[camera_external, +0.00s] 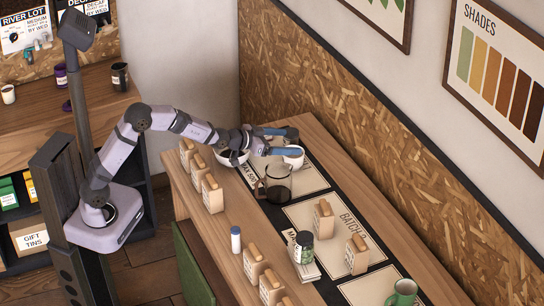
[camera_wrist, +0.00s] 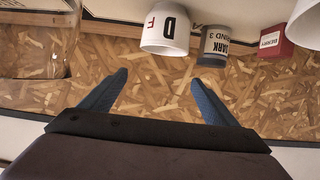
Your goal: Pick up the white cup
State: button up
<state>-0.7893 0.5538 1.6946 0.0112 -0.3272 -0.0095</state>
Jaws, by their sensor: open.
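In the external view a white cup (camera_external: 294,160) stands on the counter by the fingertips of my gripper (camera_external: 284,142), partly hidden by the lower finger. In the wrist view a white cup (camera_wrist: 164,38) with dark and red letters is beyond the fingertips, roughly centred between them. The blue fingers of my gripper (camera_wrist: 160,78) are spread wide and nothing is between them. A second white vessel (camera_external: 232,158) shows under my wrist in the external view, partly hidden. Part of another white object (camera_wrist: 307,22) shows at the top right of the wrist view.
A grey tin (camera_wrist: 214,45) and a red box (camera_wrist: 273,41) are beside the lettered cup. Paper bags (camera_external: 212,195), a jar (camera_external: 304,247) and a green mug (camera_external: 403,293) stand along the counter. A chipboard wall (camera_external: 350,135) runs behind.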

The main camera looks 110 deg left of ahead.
notch_tip(320, 180, down, 6)
jog(key=shift+f, duration=0.1)
jog(key=shift+p+x, duration=0.3)
jog(key=shift+x, duration=0.8)
jog(key=shift+p+x, duration=0.9)
jog(key=shift+x, duration=1.65)
jog(key=shift+a, duration=0.1)
jog(key=c, duration=1.3)
